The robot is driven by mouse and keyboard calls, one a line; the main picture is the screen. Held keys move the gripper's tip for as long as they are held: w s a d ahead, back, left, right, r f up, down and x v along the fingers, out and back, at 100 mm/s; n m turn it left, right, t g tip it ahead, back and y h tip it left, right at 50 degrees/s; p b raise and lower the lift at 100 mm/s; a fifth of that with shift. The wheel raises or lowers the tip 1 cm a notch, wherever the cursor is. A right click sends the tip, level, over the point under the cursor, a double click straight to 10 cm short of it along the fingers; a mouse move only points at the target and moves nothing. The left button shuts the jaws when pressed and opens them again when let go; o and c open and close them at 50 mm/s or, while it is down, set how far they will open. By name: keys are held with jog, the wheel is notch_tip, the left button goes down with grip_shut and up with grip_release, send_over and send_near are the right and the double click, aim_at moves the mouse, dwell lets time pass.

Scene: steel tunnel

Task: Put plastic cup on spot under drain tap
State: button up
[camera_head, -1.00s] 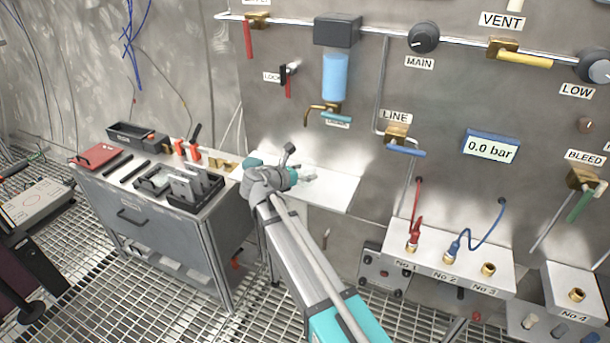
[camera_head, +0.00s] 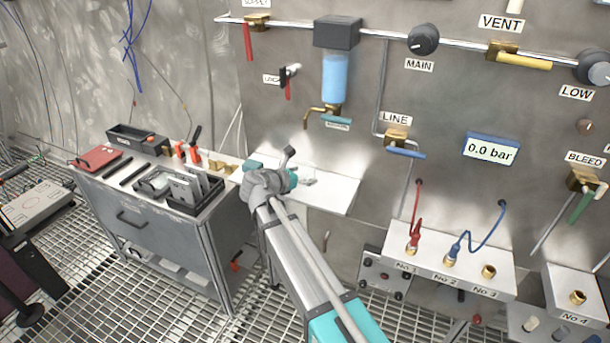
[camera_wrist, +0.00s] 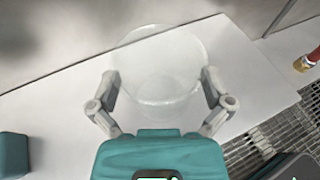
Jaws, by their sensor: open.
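A clear plastic cup (camera_wrist: 160,62) stands on a pale shelf (camera_wrist: 50,108) in the wrist view. My gripper (camera_wrist: 160,80) is open, with one finger on each side of the cup; I cannot tell whether either finger touches it. In the head view my gripper (camera_head: 306,181) is low over the white shelf (camera_head: 338,193), and I cannot make out the cup there. The brass drain tap (camera_head: 322,111) with a blue lever is on the wall above the shelf, under a blue-filled bowl (camera_head: 335,77). I cannot make out a marked spot under it.
A grey cabinet (camera_head: 160,232) with tools and trays on top stands left of the shelf. A panel with valves and gauges (camera_head: 490,148) fills the wall. Hose connectors (camera_head: 450,258) sit to the right. Grating covers the floor.

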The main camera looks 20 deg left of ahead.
aim_at(328, 206)
jog(key=shift+r, duration=0.2)
jog(key=shift+s+a, duration=0.1)
jog(key=shift+s, duration=0.1)
jog(key=p+v, duration=0.3)
jog(key=v, duration=0.8)
jog(key=shift+s+p, duration=0.2)
jog(key=shift+p, duration=0.15)
jog(key=shift+a+r, duration=0.1)
